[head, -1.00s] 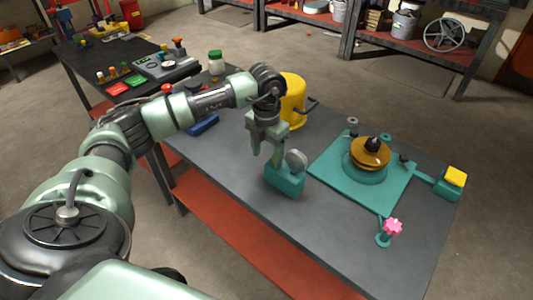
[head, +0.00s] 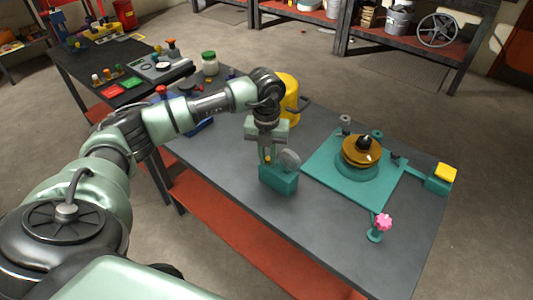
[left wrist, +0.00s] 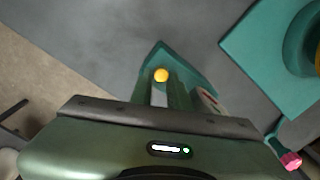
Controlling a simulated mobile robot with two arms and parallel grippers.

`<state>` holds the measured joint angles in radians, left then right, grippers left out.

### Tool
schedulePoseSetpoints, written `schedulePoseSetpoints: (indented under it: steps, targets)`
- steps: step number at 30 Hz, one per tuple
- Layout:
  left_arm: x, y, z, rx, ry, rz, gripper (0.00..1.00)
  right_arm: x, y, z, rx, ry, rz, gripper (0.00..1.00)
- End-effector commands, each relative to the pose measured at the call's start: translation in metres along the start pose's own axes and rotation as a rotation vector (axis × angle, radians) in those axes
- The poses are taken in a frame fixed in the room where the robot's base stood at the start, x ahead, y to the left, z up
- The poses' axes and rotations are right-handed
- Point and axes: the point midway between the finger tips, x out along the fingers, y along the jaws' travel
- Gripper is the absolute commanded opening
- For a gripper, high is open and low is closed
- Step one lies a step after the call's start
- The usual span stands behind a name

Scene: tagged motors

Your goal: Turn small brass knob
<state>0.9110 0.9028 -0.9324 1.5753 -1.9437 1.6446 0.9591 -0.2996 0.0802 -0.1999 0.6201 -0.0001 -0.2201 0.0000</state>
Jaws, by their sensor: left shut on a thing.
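The small brass knob (head: 267,158) shows as a yellow-gold ball at the top of a teal block (head: 278,180) with a round grey dial (head: 289,159) on its right. My left gripper (head: 266,160) points down over the block, its two fingers on either side of the knob and shut on it. In the left wrist view the knob (left wrist: 161,75) shows between the fingertips, with the teal block (left wrist: 181,59) behind it. The fingers hide part of the knob and block. My right gripper is in neither view.
A teal plate (head: 335,181) with a brass disc assembly (head: 361,151) lies to the right, with a yellow-topped block (head: 445,173) beyond. A pink knob (head: 384,222) stands near the front right. A yellow cylinder (head: 290,98) stands behind my gripper. The table's front middle is clear.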

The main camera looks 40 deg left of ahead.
Motion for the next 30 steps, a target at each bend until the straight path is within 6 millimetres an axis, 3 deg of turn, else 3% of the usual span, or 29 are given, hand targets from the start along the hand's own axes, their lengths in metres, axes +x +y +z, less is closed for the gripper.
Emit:
schedulePoseSetpoints:
  steps: [1, 15, 24, 25, 30]
  targets:
    - [0.001, 0.016, 0.004, -0.096, -0.003, 0.037, 0.0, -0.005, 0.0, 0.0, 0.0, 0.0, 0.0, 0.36]
    - [0.003, 0.011, 0.0, -0.749, -0.014, 0.038, 0.0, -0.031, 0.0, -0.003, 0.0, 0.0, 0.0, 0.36]
    - [0.006, 0.011, 0.0, -0.801, -0.016, 0.039, 0.0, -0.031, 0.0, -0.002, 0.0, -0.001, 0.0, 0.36]
    - [0.006, 0.011, 0.0, -0.801, -0.016, 0.039, 0.2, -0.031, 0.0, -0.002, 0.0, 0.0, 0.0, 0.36]
    - [0.006, 0.01, 0.0, -0.799, -0.016, 0.036, 0.64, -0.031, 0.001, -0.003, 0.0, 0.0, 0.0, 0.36]
